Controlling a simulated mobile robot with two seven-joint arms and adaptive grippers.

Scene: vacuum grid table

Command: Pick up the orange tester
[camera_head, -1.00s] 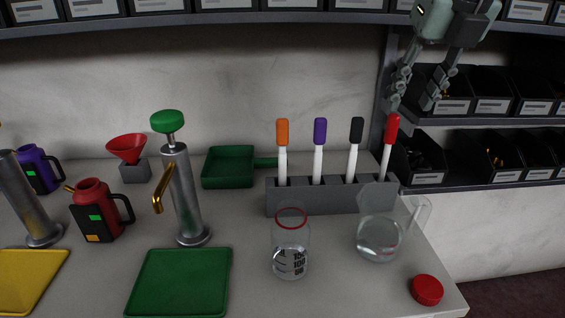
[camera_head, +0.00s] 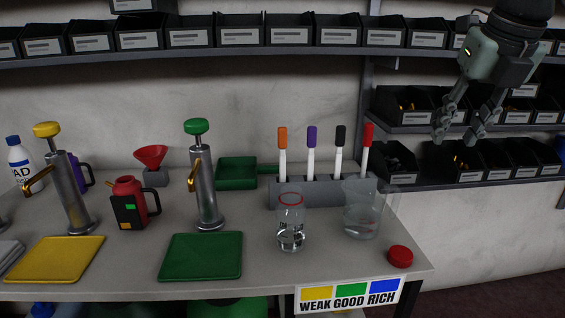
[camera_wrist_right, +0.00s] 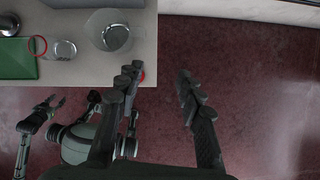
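The orange tester (camera_head: 282,139), a white stick with an orange cap, stands upright at the left end of the grey rack (camera_head: 335,192) in the head view. Purple (camera_head: 311,138), black (camera_head: 340,137) and red (camera_head: 367,136) testers stand to its right. My right gripper (camera_head: 455,136) is open and empty, in front of the shelf bins, well right of the rack. In the right wrist view, its spread fingers (camera_wrist_right: 158,74) are over the floor beside the table.
A glass jar (camera_head: 291,222) and a glass beaker (camera_head: 363,211) stand in front of the rack. A red lid (camera_head: 400,256) lies near the table's right corner. Green (camera_head: 201,257) and yellow (camera_head: 55,260) trays lie at left. Shelves with bins (camera_head: 470,165) are behind my right gripper.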

